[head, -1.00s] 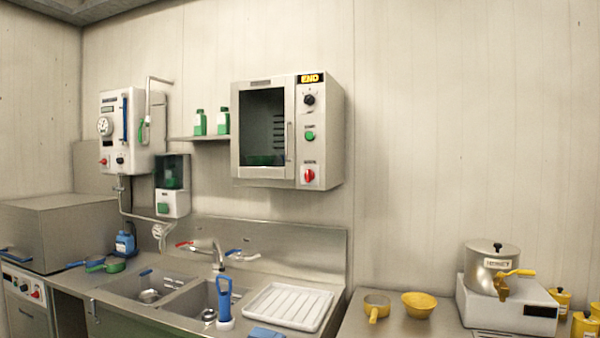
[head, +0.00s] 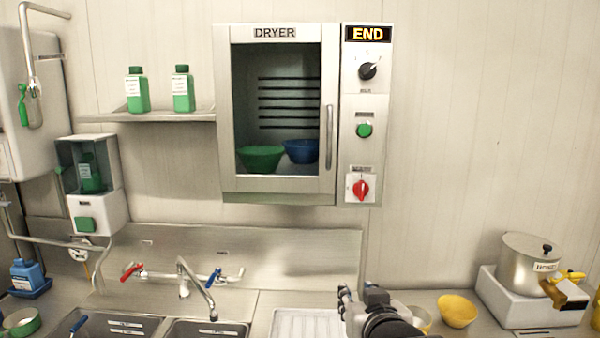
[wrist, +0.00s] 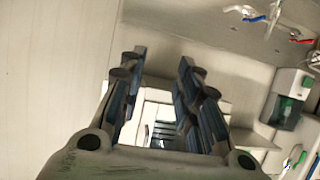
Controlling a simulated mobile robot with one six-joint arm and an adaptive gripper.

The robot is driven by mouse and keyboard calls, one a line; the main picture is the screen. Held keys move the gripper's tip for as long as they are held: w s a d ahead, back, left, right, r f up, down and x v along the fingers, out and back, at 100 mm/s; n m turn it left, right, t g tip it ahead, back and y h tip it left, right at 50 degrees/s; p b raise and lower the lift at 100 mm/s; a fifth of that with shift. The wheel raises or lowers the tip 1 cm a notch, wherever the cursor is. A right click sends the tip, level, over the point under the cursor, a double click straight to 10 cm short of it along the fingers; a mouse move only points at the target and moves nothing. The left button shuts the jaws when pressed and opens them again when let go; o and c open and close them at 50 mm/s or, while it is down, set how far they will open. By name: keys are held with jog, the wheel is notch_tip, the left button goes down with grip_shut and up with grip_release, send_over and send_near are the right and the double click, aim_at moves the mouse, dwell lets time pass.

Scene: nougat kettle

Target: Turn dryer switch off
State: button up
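The dryer (head: 270,190) hangs on the wall in the head view, its glass door closed and its display reading "END". Its red rotary switch (head: 361,188) is at the bottom of the right-hand panel, the red handle roughly upright. A green button (head: 364,130) and a black knob (head: 368,71) are above it. My gripper (head: 358,291) is below the dryer panel, clear of it, in front of the counter. In the wrist view its two fingers (wrist: 160,72) are spread with nothing held between them. Part of the dryer (wrist: 165,110) shows between them; the red switch cannot be made out there.
A shelf (head: 165,117) with two green bottles is left of the dryer. A faucet (head: 195,282) rises over the sinks below. A yellow bowl (head: 457,311) and a pot (head: 524,262) stand at the right. The wall right of the dryer is clear.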

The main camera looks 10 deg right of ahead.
jog(key=w+d+r+t+h+p, duration=0.1)
jog(key=w+d+r+t+p, duration=0.2)
jog(key=r, duration=0.6)
jog(key=m+t+h+p, duration=0.1)
jog(key=p, duration=0.3)
send_near(363, 187)
jog(key=p+x, duration=0.2)
jog(key=x, duration=0.6)
jog(key=shift+w, duration=0.25)
jog(key=shift+c, duration=0.2)
grip_shut()
